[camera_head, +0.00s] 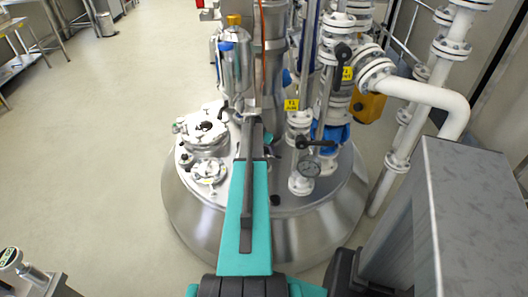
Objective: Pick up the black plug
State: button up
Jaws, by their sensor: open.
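A small black piece (275,200), which looks like the black plug, sits on the steel lid of the reactor vessel (318,203), just right of my teal arm. It is too small to make out its shape. My gripper (269,153) is at the far end of my arm, over the middle of the lid, farther back than the black piece and apart from it. It is open, and I see nothing held in it. Its fingertips are mostly hidden by the arm and the pipework.
A round flanged port (205,130) and a smaller fitting (209,172) stand on the lid's left. A steel cylinder (236,62) rises behind. Open floor (100,130) lies left.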

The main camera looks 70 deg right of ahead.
aim_at(265, 147)
dwell(0.4)
jog(key=c, duration=1.1)
jog(key=shift+r, duration=0.2)
jog(key=shift+r+b, duration=0.3)
jog(key=shift+r, duration=0.55)
jog(key=shift+v, duration=0.85)
jog(key=s+a+r+b, duration=0.1)
jog(key=s+a+b, duration=0.1)
jog(key=a, duration=1.3)
jog(key=shift+r+b, duration=0.2)
jog(key=shift+b, duration=0.2)
jog(key=shift+a, duration=0.1)
jog(key=shift+w, duration=0.1)
